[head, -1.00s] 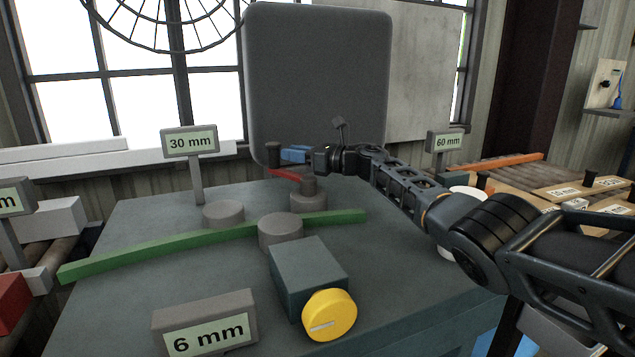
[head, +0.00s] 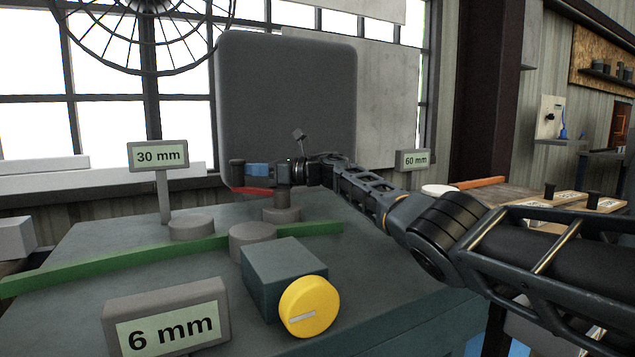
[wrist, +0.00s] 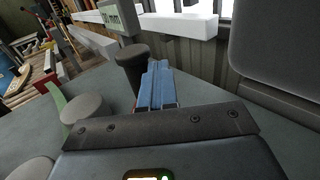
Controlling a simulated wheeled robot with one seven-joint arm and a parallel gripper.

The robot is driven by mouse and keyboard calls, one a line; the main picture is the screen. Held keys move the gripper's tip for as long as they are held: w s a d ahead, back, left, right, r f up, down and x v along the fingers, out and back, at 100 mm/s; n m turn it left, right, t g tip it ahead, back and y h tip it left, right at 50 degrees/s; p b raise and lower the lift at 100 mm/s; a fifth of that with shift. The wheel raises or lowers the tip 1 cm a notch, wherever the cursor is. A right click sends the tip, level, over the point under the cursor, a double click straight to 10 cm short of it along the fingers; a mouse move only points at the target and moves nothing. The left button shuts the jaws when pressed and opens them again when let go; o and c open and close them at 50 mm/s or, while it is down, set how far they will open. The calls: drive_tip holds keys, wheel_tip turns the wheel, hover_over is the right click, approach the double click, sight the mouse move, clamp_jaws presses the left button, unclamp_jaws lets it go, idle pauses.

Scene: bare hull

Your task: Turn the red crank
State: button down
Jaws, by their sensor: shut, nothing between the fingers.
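The red crank (head: 250,191) is a flat red arm on a round grey hub (head: 282,208) at the back of the grey-green bench top. Its dark upright handle (head: 237,173) stands at the arm's left end. The handle also shows in the wrist view (wrist: 132,66). My gripper (head: 256,170) has blue fingers and is shut and empty. The fingers (wrist: 158,86) are just to the right of the handle in both views, low over the crank arm. I cannot tell whether they touch the handle.
A green bar (head: 120,257) crosses the bench beside grey round posts (head: 253,240). A box with a yellow knob (head: 309,306) stands at the front, near a 6 mm sign (head: 168,322). A 30 mm sign (head: 158,157) stands left. A large grey panel (head: 287,100) rises behind.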

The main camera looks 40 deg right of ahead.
drive_tip(key=shift+a+f+b, duration=0.15)
drive_tip(key=shift+f+b, duration=0.1)
drive_tip(key=shift+b, duration=0.15)
drive_tip(key=shift+s+a+r+n+g+y+b, duration=0.1)
drive_tip(key=shift+a+r+n+g+y+b, duration=0.1)
drive_tip(key=shift+n+g+y+b, duration=0.4)
drive_tip(key=shift+r, duration=0.15)
drive_tip(key=shift+d+r+m+t+h+p, duration=0.15)
drive_tip(key=shift+m+t+h+p, duration=0.15)
drive_tip(key=shift+p, duration=0.15)
drive_tip(key=d+m+h+p, duration=0.1)
drive_tip(key=p, duration=0.3)
drive_tip(key=d+t+h+p, duration=0.1)
drive_tip(key=p, duration=0.4)
drive_tip(key=shift+w+d+r+m+t+p, duration=0.1)
drive_tip(key=shift+w+d+m+t+p, duration=0.1)
drive_tip(key=shift+d+m+t+p, duration=0.15)
